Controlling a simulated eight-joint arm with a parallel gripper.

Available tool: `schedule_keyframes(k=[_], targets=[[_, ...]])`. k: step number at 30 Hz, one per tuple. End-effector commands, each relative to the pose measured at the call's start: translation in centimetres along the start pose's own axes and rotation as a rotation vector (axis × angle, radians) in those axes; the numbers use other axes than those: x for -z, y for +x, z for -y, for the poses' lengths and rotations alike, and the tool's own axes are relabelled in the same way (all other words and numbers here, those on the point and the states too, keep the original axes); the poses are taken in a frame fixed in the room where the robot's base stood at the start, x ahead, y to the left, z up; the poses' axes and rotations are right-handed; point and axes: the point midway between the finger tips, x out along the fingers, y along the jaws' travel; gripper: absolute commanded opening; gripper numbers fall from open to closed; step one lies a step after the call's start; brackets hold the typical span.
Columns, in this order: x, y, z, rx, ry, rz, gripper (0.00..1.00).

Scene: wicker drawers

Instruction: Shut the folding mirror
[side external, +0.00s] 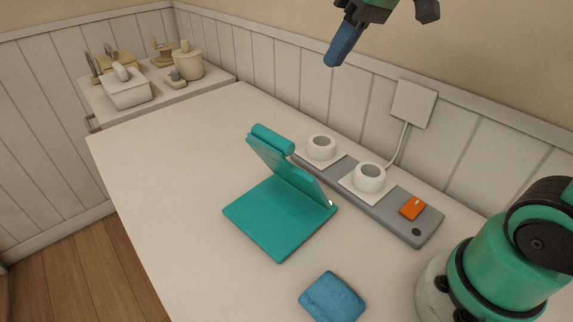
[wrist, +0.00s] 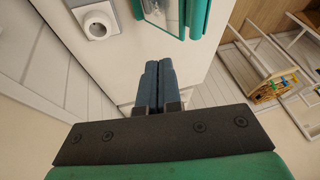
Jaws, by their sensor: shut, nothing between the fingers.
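The teal folding mirror (side external: 280,216) stands open on the white table in the side external view. Its flat base lies on the tabletop, and its upright panel leans back from the hinge, with a thick rounded top edge. In the wrist view, part of the mirror (wrist: 199,18) shows at the top, with a reflective face between teal edges. My gripper (side external: 341,48) is in the air above the back of the table, apart from the mirror. Its blue fingers (wrist: 158,66) are shut together with nothing between them.
A grey strip (side external: 390,213) with two white round holders and an orange switch lies behind the mirror by the wall. A blue cloth-like item (side external: 332,297) lies in front. A side cabinet (side external: 155,85) with containers stands at the far left. The table's left part is clear.

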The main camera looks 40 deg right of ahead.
Motion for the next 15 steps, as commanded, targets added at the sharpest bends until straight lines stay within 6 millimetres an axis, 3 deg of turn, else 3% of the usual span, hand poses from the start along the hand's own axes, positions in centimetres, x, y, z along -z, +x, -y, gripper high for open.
schedule_keyframes(k=[3, 6, 11, 15], targets=[[1.1, -2.5, 0.7, 0.069, -0.012, 0.036, 0.0], [1.3, -3.2, 1.0, 0.096, -0.021, 0.049, 0.0], [1.2, -1.9, 1.3, 0.101, -0.026, 0.051, 0.0], [1.1, 0.5, 1.5, 0.1, -0.027, 0.052, 0.0]])
